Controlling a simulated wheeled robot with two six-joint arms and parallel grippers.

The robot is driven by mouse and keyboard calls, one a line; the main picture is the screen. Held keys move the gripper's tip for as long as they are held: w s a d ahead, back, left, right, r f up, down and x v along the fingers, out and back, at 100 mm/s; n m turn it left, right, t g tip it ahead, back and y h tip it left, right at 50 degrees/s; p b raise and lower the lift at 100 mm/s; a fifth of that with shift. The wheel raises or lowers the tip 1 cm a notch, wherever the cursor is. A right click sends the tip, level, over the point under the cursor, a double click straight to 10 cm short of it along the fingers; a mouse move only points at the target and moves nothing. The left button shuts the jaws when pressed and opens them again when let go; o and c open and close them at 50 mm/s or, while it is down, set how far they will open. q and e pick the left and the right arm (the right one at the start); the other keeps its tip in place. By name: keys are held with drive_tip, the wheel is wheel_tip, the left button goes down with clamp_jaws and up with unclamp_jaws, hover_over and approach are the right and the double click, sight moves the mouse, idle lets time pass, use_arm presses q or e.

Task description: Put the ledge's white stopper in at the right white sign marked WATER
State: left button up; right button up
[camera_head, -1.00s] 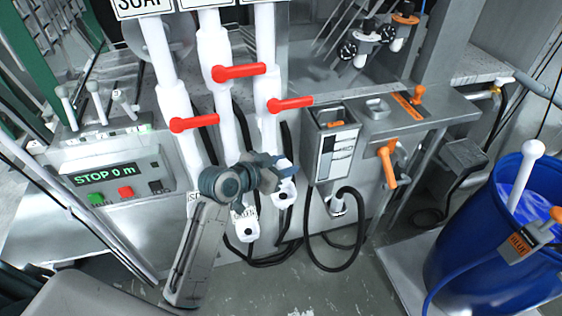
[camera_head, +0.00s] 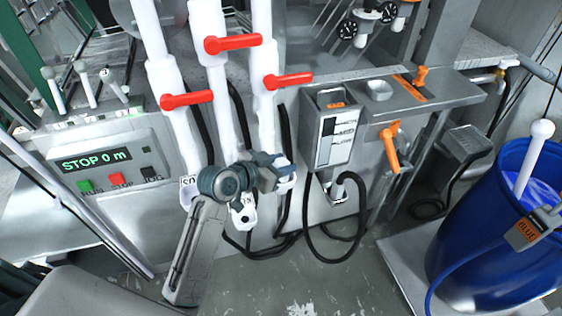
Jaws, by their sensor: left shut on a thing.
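My left gripper (camera_head: 282,172) is at the lower end of the right white pipe (camera_head: 264,110), in front of its white outlet (camera_head: 287,184). It is shut on a small piece, which I take to be the white stopper; the jaws hide nearly all of it. I cannot tell whether it sits in the outlet. The middle white outlet (camera_head: 243,216) hangs lower left of the jaws, with a dark round mark on its front. A small white sign is partly hidden behind my wrist, and its word cannot be read. My right gripper is out of view.
Red lever handles (camera_head: 290,80) stick out from the pipes above the gripper. A steel ledge (camera_head: 450,92) with a grey box (camera_head: 336,140) and an orange handle (camera_head: 390,146) is to the right. Black hoses (camera_head: 358,215) hang below. A blue barrel (camera_head: 470,230) stands far right.

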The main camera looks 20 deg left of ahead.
use_arm(q)
drive_tip(key=shift+f, duration=0.35)
drive_tip(key=o, duration=1.1)
drive_tip(key=shift+c, duration=0.2)
drive_tip(key=shift+s+a, duration=0.1)
drive_tip(key=shift+s+a+r, duration=0.15)
drive_tip(key=shift+s+a, duration=0.05)
drive_tip(key=shift+s, duration=0.1)
drive_tip(key=b+v, duration=0.2)
drive_tip(key=v, duration=0.7)
drive_tip(key=shift+s+a+r, duration=0.15)
drive_tip(key=shift+s, duration=0.2)
